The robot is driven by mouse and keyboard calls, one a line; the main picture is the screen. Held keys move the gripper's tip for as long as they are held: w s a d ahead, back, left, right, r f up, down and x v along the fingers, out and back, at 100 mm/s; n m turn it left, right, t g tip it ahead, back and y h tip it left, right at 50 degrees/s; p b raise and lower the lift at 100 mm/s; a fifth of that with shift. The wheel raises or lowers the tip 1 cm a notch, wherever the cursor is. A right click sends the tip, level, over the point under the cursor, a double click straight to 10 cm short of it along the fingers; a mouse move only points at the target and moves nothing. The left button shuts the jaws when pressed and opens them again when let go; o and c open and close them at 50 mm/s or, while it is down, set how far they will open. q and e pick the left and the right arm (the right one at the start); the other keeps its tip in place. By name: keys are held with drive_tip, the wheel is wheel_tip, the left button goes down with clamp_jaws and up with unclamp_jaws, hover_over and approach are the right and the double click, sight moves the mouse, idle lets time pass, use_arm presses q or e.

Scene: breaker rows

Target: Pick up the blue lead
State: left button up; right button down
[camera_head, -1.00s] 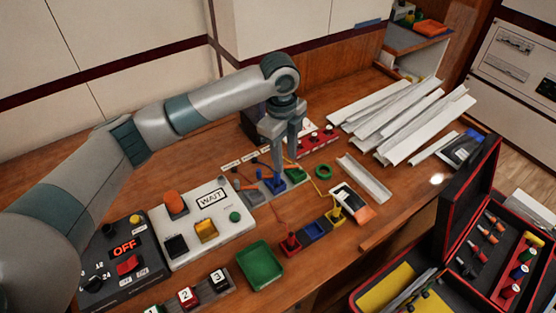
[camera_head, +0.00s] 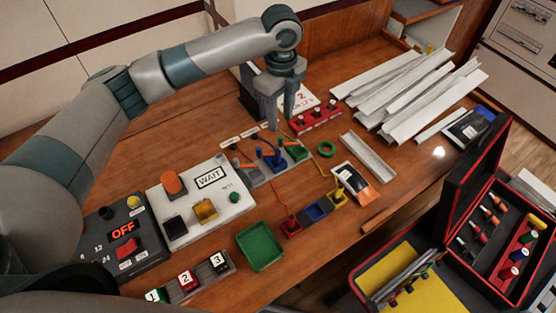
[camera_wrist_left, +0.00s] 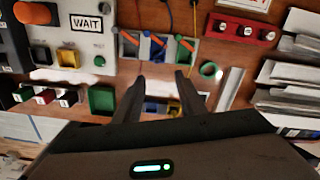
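A blue upright piece (camera_head: 275,158), which may be the blue lead's plug, stands in the middle of a row between a grey block and a green block (camera_head: 296,151). In the left wrist view the blue block (camera_wrist_left: 155,47) has an orange lever-like piece across it. My left gripper (camera_head: 280,122) is open and empty, its fingers pointing down above and behind this row. Its two fingers also show in the left wrist view (camera_wrist_left: 162,80). A second blue block (camera_head: 315,211) sits between a red and a yellow block nearer the front. My right gripper is not seen.
A white WAIT box (camera_head: 196,220) and a black OFF panel (camera_head: 103,250) stand left. A green tray (camera_head: 262,246) lies in front. White channels (camera_head: 405,95) and a red block (camera_head: 316,119) lie behind and right. An open tool case (camera_head: 468,225) is at the right edge.

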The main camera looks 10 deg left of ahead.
use_arm(q)
drive_tip(key=p, duration=0.3)
approach(278, 150)
drive_tip(key=f, duration=0.5)
drive_tip(key=shift+w+d+f, duration=0.2)
drive_tip(key=shift+w, duration=0.05)
drive_tip(key=shift+f, duration=0.65)
drive_tip(key=shift+s+f+p, duration=0.1)
drive_tip(key=shift+f+p, duration=0.25)
drive_tip(key=shift+p, duration=0.1)
drive_tip(key=f, duration=0.1)
drive_tip(key=f+p, duration=0.1)
drive_tip(key=f, duration=0.1)
drive_tip(key=shift+s+a+p, duration=0.15)
drive_tip(key=shift+a+p, duration=0.1)
drive_tip(key=shift+p, duration=0.05)
drive_tip(key=shift+f, duration=0.75)
drive_tip(key=shift+c, duration=0.6)
clamp_jaws()
